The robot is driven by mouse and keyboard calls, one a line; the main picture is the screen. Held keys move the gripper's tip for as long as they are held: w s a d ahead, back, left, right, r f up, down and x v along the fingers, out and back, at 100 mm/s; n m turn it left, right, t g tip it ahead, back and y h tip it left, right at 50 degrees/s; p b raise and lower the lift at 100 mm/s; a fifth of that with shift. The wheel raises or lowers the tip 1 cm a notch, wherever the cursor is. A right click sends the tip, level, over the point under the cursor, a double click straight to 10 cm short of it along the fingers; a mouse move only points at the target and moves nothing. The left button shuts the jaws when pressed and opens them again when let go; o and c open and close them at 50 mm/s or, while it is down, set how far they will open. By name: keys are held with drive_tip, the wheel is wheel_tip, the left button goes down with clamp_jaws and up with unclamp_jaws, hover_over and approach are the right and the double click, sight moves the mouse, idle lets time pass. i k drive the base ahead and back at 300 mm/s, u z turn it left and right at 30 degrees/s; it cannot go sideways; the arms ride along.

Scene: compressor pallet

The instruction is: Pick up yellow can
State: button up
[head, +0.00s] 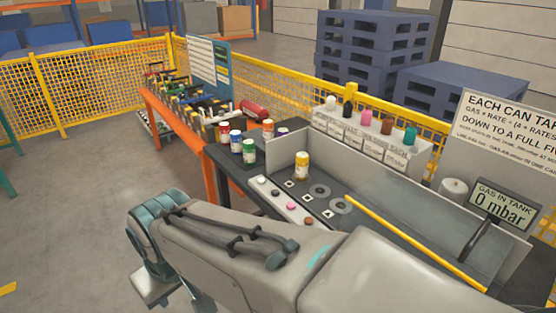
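A yellow can (302,165) with a pale band stands upright on the dark bench, in front of a low grey panel. No gripper of mine touches it. Several other cans stand to its left on the bench, among them a green one (249,151), a blue one (236,141), a red one (224,131) and an orange one (268,128). My arm crosses the lower part of the head view and bends downward at the left. My gripper cannot be made out in this view.
A strip with small round buttons (283,199) and flat rings (319,190) lie near the can. A yellow bar (415,241) runs along the bench. A rack of coloured bottles (366,122) and a "0 mbar" display (501,205) stand behind. The floor at left is clear.

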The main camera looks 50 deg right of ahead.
sight(301, 162)
drive_tip(key=z, duration=0.35)
drive_tip(key=i, duration=1.35)
drive_tip(key=z, duration=1.55)
drive_tip(key=i, duration=0.7)
drive_tip(key=z, duration=0.9)
